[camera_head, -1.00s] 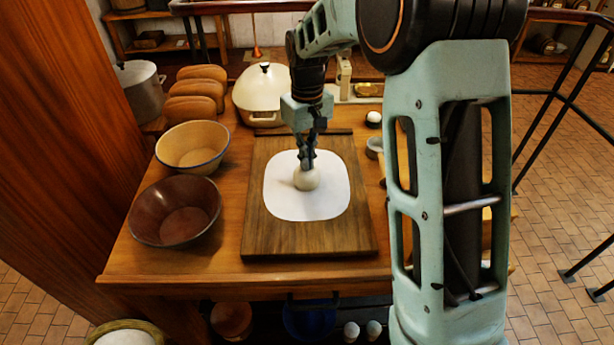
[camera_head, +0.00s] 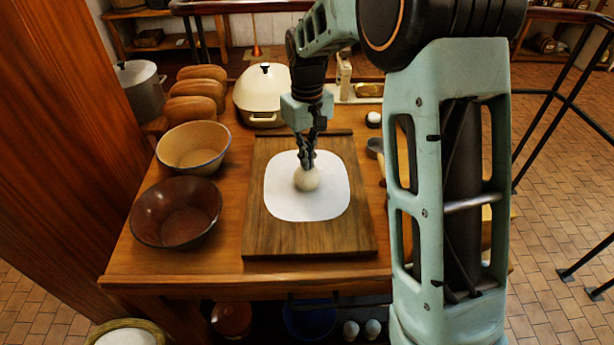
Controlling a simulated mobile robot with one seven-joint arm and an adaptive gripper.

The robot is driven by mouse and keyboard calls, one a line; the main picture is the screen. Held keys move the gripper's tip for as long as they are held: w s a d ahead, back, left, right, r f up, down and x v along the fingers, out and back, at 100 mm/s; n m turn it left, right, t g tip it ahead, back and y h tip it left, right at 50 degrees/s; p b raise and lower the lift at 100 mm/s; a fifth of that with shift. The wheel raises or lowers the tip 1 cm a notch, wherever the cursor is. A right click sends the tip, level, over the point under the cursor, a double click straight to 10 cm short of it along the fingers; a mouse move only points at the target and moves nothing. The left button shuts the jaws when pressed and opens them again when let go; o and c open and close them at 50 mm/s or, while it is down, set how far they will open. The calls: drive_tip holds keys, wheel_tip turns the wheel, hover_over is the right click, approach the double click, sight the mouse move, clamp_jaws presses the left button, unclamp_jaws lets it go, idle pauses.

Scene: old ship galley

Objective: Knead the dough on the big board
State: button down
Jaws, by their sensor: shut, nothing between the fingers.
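The big wooden board (camera_head: 300,240) lies on the table with a white sheet or floured patch (camera_head: 325,203) on its middle. The dough (camera_head: 307,181), a small pale ball, sits on the white patch. My gripper (camera_head: 307,165) is shut and points down at the dough from directly above. Its fingertips are at the top of the ball and seem to touch it. How far they press in cannot be told.
A brown bowl (camera_head: 176,212) and a cream bowl (camera_head: 193,148) stand left of the board. Several loaves (camera_head: 190,109), a grey pot (camera_head: 142,92) and a cream lidded pot (camera_head: 265,92) stand behind. A small white ball (camera_head: 374,118) and a scoop (camera_head: 375,146) lie to the right.

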drive_tip(key=shift+r, duration=0.1)
wheel_tip(320, 180, up, 6)
drive_tip(key=p, duration=0.4)
drive_tip(key=shift+p, duration=0.4)
drive_tip(key=shift+w, duration=0.1)
